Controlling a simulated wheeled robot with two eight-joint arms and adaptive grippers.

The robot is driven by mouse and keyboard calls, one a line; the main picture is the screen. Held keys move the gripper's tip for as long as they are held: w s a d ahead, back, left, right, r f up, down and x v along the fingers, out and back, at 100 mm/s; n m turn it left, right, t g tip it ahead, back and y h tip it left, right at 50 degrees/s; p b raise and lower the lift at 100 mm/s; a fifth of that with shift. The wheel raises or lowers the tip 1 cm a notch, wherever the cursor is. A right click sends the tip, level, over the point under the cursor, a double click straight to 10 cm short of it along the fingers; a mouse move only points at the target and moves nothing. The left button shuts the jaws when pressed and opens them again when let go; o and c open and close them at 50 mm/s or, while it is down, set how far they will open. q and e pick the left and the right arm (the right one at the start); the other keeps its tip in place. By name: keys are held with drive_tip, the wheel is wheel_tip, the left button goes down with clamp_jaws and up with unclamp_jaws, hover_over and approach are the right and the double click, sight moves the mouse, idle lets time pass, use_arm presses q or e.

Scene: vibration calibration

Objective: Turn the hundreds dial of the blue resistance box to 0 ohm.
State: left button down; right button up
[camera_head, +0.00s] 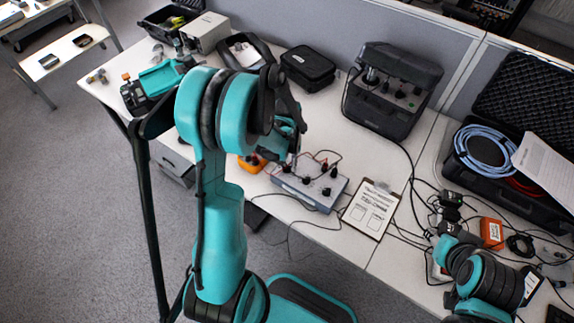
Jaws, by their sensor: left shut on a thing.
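The blue resistance box (303,194) sits near the front edge of the table, in the middle of the head view. It looks grey-blue, with several black dials and leads on top. My left arm reaches over from the left, and its gripper (291,158) points down at the box's left end. It is shut on a dial there, which the fingers and wrist mostly hide. The dial markings are too small to read, so I cannot tell its setting. My right gripper (447,208) is low at the right, among cables, away from the box; its fingers are unclear.
A clipboard (371,209) lies right of the box. An orange meter (251,163) is to its left, partly behind my arm. A black instrument (392,88) and a black case (308,67) stand behind. An open case with blue cable (484,148) is at right. Loose leads cross the table.

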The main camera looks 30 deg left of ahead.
sight(287, 167)
use_arm(q)
drive_tip(key=shift+n, duration=1.2)
drive_tip(key=c, duration=1.3)
unclamp_jaws()
drive_tip(key=shift+r, duration=0.1)
wheel_tip(287, 167, up, 12)
